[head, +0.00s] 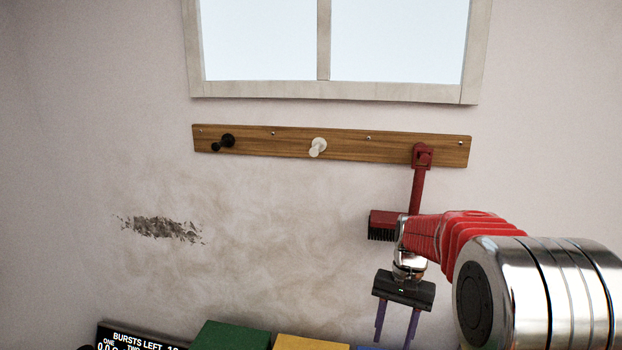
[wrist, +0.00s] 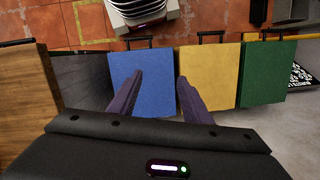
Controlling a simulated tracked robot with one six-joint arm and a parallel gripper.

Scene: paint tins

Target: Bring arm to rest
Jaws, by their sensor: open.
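My gripper (head: 396,328) hangs at the lower right of the head view with its two purple fingers pointing down. The fingers are apart with nothing between them. My arm, with a red sleeve and silver joints, reaches in from the right of the head view. A red brush (head: 384,220) hangs by its handle at the right end of the peg board, behind my arm; part of it is hidden.
The wooden peg board (head: 270,142) also carries a black peg (head: 222,143) and a white peg (head: 318,147). A window is above. A wooden surface (wrist: 25,85) stands left in the wrist view.

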